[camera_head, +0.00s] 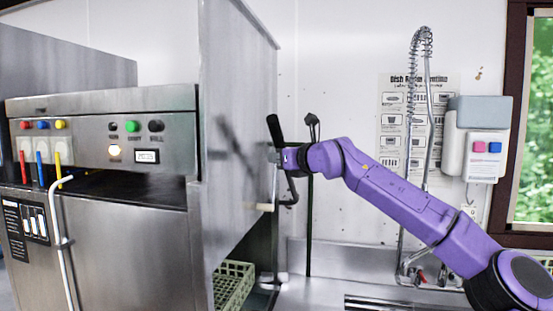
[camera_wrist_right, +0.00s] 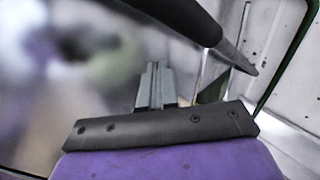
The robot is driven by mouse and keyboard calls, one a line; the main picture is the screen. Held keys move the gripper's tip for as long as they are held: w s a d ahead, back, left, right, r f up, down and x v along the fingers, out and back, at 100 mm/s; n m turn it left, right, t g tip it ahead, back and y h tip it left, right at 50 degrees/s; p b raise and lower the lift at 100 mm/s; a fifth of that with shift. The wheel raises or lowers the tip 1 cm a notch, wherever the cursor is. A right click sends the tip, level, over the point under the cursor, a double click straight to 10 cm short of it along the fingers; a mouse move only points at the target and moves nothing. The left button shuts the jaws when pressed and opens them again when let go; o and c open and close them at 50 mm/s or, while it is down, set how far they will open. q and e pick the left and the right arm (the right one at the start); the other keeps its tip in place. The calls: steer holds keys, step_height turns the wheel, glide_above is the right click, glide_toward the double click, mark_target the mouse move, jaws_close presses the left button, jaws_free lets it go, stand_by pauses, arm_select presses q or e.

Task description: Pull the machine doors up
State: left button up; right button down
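The dish machine's tall steel door panel (camera_head: 238,120) stands upright left of centre in the head view. Its lower edge slants above a green rack. A black bar handle (camera_head: 273,129) stands at the panel's right edge. My right gripper (camera_head: 278,157) is at this handle, partly hidden by its own wrist. In the right wrist view the grey fingers (camera_wrist_right: 155,85) are together with nothing visible between them. A dark bar (camera_wrist_right: 190,18) crosses above and apart from the fingertips in that picture. My left gripper is in neither view.
The green rack (camera_head: 234,284) sits below the panel. The control front (camera_head: 85,135) with coloured buttons is at left. A sink (camera_head: 345,262) and spray hose (camera_head: 411,90) are behind my right arm. A rod with a pale tip (camera_head: 263,207) juts beside the panel.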

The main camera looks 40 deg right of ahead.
steer(key=s+r+b, duration=0.1)
steer(key=s+b, duration=0.3)
steer(key=s, duration=0.5)
steer(key=shift+d, duration=0.25)
stand_by(0.4)
